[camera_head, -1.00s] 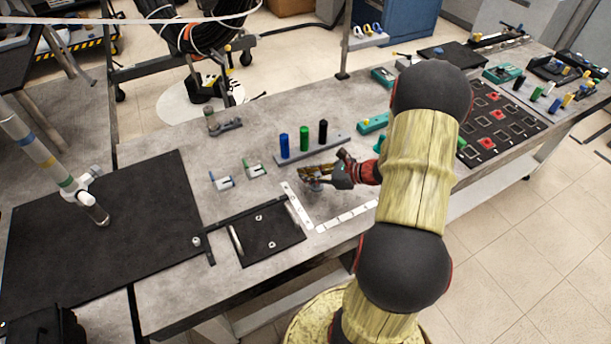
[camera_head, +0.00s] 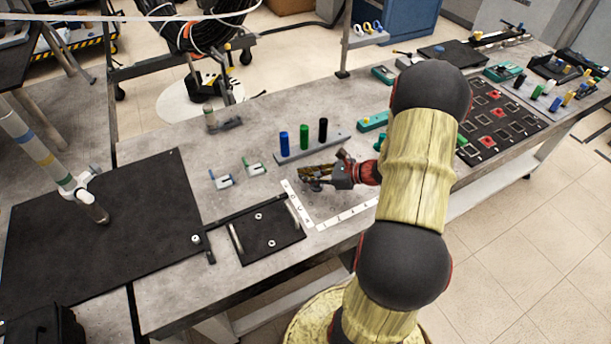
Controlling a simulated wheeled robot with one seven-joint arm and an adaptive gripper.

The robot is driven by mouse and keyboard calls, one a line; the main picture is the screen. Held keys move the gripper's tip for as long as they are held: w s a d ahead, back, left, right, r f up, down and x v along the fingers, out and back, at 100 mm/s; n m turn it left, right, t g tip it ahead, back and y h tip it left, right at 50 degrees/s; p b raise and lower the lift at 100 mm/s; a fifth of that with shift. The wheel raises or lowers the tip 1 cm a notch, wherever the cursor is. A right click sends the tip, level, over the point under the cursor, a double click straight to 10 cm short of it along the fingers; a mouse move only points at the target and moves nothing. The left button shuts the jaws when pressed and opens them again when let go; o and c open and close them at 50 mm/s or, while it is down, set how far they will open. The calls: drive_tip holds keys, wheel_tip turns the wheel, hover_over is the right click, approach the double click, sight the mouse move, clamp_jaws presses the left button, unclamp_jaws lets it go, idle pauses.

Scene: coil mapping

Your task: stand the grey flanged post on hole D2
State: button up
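A small grey post with a paler top (camera_head: 209,115) stands at the left end of a grey holder (camera_head: 229,124) on the far left part of the bench. It looks like the grey flanged post, but its flange is too small to make out. White label strips (camera_head: 302,207) form an L on the bench. The lettering and holes, D2 among them, are too small to read. My gripper (camera_head: 312,184) is low over the area inside the L, well right of the grey post. A brassy piece (camera_head: 318,171) shows beside its fingers. Whether the fingers hold anything is unclear.
A grey rack (camera_head: 315,147) with blue, green and black posts stands just behind my gripper. A black plate with handles (camera_head: 268,233) lies front left of the L. Two small clips (camera_head: 222,179) sit to the left. A black grid board (camera_head: 500,118) lies right of my arm.

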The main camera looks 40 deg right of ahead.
drive_tip(key=o, duration=0.6)
drive_tip(key=v, duration=1.2)
